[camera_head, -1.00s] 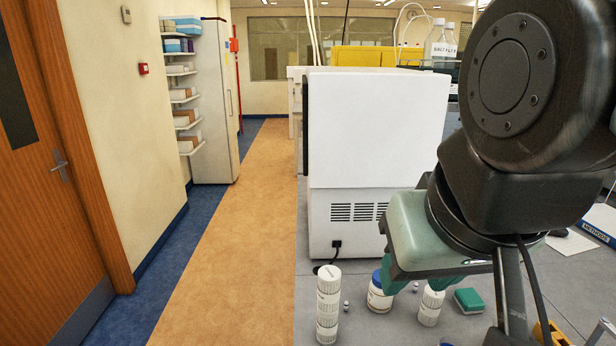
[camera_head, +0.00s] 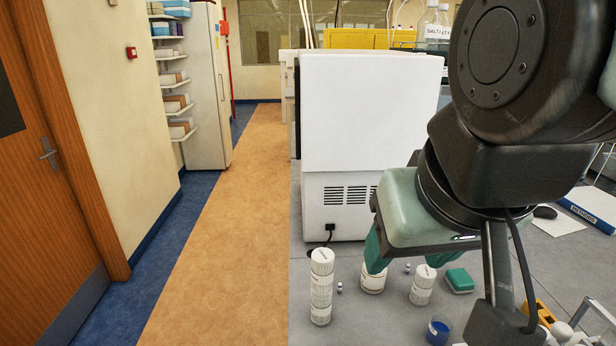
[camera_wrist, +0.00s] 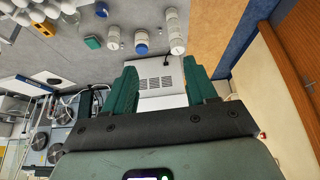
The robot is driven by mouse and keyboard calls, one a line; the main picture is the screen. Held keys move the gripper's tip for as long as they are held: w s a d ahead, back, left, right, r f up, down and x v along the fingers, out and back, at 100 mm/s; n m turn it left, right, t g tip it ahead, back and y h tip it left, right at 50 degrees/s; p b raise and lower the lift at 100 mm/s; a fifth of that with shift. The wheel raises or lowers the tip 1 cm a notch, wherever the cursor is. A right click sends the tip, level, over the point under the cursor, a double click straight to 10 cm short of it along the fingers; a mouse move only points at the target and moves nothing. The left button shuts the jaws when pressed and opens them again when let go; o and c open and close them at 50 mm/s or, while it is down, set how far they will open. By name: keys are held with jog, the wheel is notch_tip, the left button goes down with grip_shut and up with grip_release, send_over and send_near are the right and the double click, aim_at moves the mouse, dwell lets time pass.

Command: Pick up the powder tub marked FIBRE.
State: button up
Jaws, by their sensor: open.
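Three white tubs stand on the grey bench, and I cannot read FIBRE on any of them. They are a tall ribbed tub (camera_head: 321,290), a blue-lidded tub (camera_head: 372,283) and a smaller white tub (camera_head: 422,286). In the wrist view, the tall tub (camera_wrist: 175,32), blue-lidded tub (camera_wrist: 141,38) and smaller tub (camera_wrist: 113,38) show beyond the fingers. My gripper (camera_wrist: 160,82) is open and empty, its green fingers apart. In the head view, a green finger hides the blue lid; I cannot tell the distance between them.
A white machine (camera_head: 368,130) stands behind the tubs, its cable running down to the bench. A green box (camera_head: 459,280) lies right of the tubs, and a blue cup (camera_head: 438,330) stands nearer. The bench's left edge borders an open tan floor (camera_head: 220,250).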

jog(key=o, duration=0.6)
